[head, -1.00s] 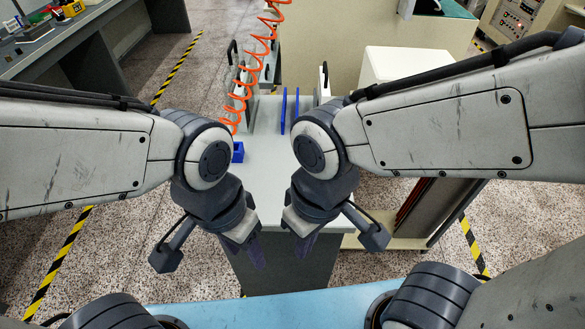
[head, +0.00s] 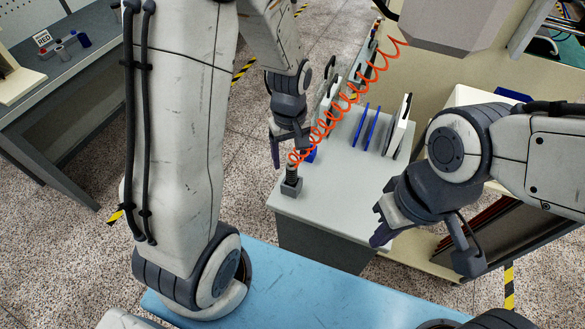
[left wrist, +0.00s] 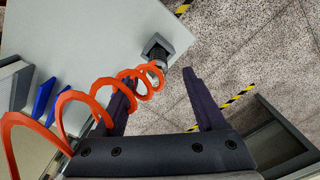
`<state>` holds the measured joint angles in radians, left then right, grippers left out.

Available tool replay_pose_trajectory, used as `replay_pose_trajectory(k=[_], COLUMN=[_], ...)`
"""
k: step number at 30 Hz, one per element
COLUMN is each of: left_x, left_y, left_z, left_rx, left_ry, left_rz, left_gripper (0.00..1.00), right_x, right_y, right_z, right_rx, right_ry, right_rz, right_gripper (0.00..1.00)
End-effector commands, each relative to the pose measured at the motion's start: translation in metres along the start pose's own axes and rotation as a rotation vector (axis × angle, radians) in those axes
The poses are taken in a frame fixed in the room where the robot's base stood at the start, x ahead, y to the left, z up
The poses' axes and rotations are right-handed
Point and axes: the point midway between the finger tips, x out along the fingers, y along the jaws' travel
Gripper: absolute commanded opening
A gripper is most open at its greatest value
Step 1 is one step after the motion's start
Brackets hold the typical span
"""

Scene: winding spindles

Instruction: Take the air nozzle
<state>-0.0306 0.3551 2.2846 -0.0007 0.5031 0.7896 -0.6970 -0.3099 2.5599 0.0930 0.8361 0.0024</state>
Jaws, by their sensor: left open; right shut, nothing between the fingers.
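The air nozzle (head: 292,172) is a small dark upright piece at the end of an orange coiled hose (head: 352,98). It stands in a dark square holder (head: 291,187) at the near left corner of the grey table. In the left wrist view the nozzle (left wrist: 156,63) shows just beyond and between my fingertips, with hose coils partly in front of it. My left gripper (head: 290,153) is open and empty, near the nozzle. My right gripper (head: 378,225) is shut and empty, near the table's front right edge.
Two blue upright plates (head: 366,127) and a white upright panel (head: 398,128) stand on the grey table (head: 335,200). The table's front middle is clear. A workbench (head: 60,85) stands at left.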

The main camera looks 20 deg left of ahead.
Motion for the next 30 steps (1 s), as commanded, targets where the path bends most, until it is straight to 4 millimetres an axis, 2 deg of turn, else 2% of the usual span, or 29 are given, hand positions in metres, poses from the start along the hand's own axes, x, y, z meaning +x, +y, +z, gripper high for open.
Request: replay_pose_trajectory(k=[3, 10, 18, 22, 29, 30], left_x=[0.017, 0.031, 0.066, 0.075, 0.076, 0.076], left_y=[0.0, 0.002, 0.004, 0.004, 0.004, 0.004], left_z=[0.001, 0.002, 0.002, 0.001, 0.001, 0.001], left_rx=[0.003, 0.006, 0.007, 0.007, 0.007, 0.007], left_ry=[-0.003, -0.002, -0.003, 0.0, 0.001, 0.001], left_rz=[-0.003, -0.002, -0.002, 0.0, 0.001, 0.001], left_gripper=[0.72, 0.72, 0.72, 0.72, 0.72, 0.61], right_x=[-0.002, -0.007, -0.018, -0.019, -0.018, -0.018], right_y=[0.0, -0.001, -0.001, -0.001, -0.001, -0.001], right_z=[0.0, 0.0, -0.001, -0.001, -0.001, -0.001], right_rx=[0.0, 0.0, 0.001, 0.0, 0.0, 0.0], right_ry=[0.0, 0.0, 0.0, 0.0, 0.0, 0.0], right_rz=[0.0, 0.0, 0.0, 0.0, 0.0, 0.0], right_gripper=[0.0, 0.0, 0.0, 0.0, 0.0, 0.0])
